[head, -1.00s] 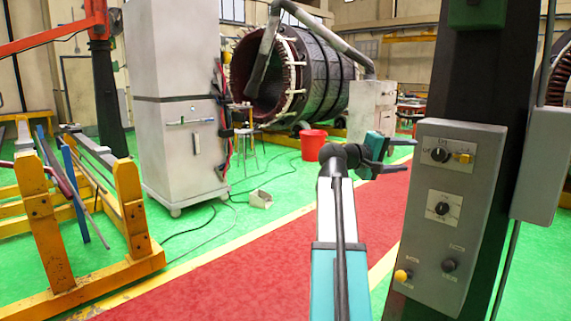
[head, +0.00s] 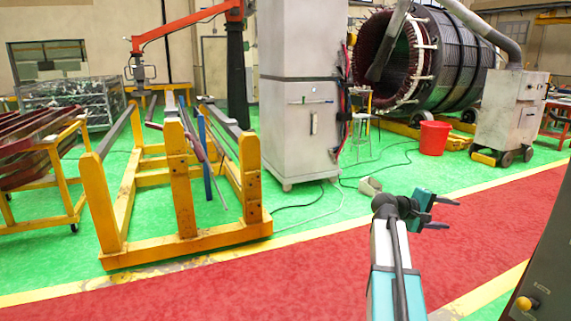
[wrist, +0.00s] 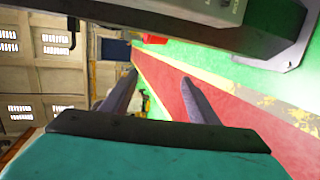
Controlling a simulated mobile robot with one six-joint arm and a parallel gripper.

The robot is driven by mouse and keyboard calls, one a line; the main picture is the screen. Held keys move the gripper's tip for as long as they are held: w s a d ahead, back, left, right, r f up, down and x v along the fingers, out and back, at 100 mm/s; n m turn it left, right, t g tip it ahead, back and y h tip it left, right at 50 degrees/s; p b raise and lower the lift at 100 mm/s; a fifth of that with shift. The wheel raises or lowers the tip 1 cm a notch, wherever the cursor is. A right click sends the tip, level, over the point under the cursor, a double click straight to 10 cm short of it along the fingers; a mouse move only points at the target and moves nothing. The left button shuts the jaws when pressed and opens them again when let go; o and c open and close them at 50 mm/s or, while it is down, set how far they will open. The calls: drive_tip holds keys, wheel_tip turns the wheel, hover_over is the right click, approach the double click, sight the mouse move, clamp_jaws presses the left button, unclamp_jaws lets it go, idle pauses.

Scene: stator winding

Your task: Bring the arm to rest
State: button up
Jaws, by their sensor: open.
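My gripper (head: 442,212) is at the lower right of the head view, at the end of my teal and white arm. Its two dark fingers point to the right and are apart, with nothing between them. In the wrist view the open fingers (wrist: 160,98) reach forward over the red walkway, and they touch nothing. The wrist picture is turned on its side.
A red walkway (head: 300,265) with yellow edges crosses the green floor. A yellow trestle frame (head: 190,235) stands at left and a grey cabinet (head: 297,130) at centre. A large stator (head: 455,60), red bucket (head: 433,138) and grey machine (head: 510,105) stand behind. A control panel (head: 545,270) is at right.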

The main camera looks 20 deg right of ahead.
drive_tip(key=w+a+f+n+t+y+p, duration=0.1)
drive_tip(key=w+a+f+n+y, duration=0.15)
drive_tip(key=a+f, duration=0.65)
drive_tip(key=w+a+f+n+y, duration=0.1)
drive_tip(key=w+a+f, duration=0.3)
drive_tip(key=f, duration=0.9)
drive_tip(key=s+a+f+n+y, duration=0.2)
drive_tip(key=s+a+f+y, duration=0.15)
drive_tip(key=a+f, duration=1.35)
drive_tip(key=s+a+f+g+y+p, duration=0.2)
drive_tip(key=s+a+f+g+y, duration=0.1)
drive_tip(key=s+a+f, duration=1.35)
drive_tip(key=s+a+f+m+g+y, duration=0.1)
drive_tip(key=s+a+f+m+y, duration=0.1)
drive_tip(key=s+a, duration=0.3)
drive_tip(key=s+a+f+m+g+y, duration=0.1)
drive_tip(key=s+a+f+m+y, duration=0.1)
drive_tip(key=s+a, duration=0.4)
drive_tip(key=shift+s+f+m+y, duration=0.45)
drive_tip(key=shift+s+f, duration=0.35)
drive_tip(key=shift+s, duration=0.3)
drive_tip(key=shift+c, duration=0.5)
